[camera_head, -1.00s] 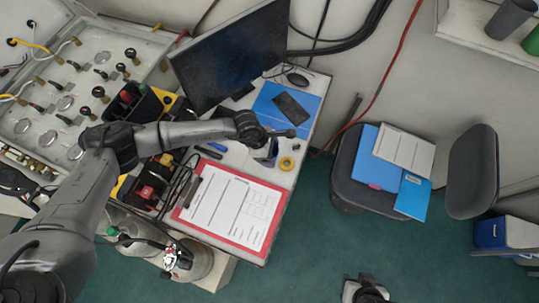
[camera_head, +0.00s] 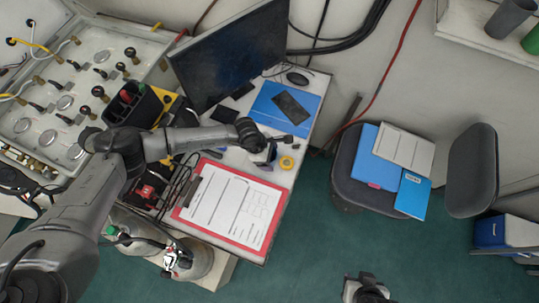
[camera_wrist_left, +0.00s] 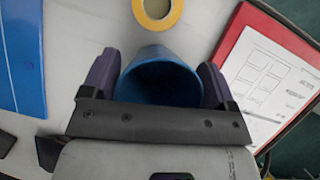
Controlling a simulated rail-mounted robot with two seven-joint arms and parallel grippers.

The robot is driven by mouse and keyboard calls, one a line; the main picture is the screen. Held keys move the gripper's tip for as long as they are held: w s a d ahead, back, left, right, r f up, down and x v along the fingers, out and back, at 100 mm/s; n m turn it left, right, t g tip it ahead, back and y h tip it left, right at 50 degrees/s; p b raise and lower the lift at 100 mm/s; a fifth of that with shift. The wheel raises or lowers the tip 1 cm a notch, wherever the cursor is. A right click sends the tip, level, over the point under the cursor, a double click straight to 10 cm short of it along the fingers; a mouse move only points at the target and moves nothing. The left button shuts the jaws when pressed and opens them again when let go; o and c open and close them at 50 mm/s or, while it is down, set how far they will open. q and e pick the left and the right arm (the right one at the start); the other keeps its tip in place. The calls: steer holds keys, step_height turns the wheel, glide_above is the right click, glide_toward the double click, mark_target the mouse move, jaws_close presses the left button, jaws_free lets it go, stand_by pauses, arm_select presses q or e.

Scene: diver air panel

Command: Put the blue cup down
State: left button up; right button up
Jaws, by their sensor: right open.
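The blue cup (camera_wrist_left: 160,82) is between the two fingers of my left gripper (camera_wrist_left: 158,72) in the left wrist view, its open mouth facing the camera. The fingers lie against both sides of it, so the gripper looks shut on it. In the head view my left gripper (camera_head: 266,152) is over the white table's right part, beside the clipboard's top right; the cup is mostly hidden there. I cannot tell whether its base touches the table. My right gripper (camera_head: 366,290) is open and empty at the bottom edge, over the green floor.
A yellow tape roll (camera_head: 287,163) lies close to the cup.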

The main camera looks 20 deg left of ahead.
arm_select(q)
steer(key=o, duration=0.3)
steer(key=shift+r, duration=0.1)
steer(key=v, duration=1.2)
steer(key=shift+r, duration=0.1)
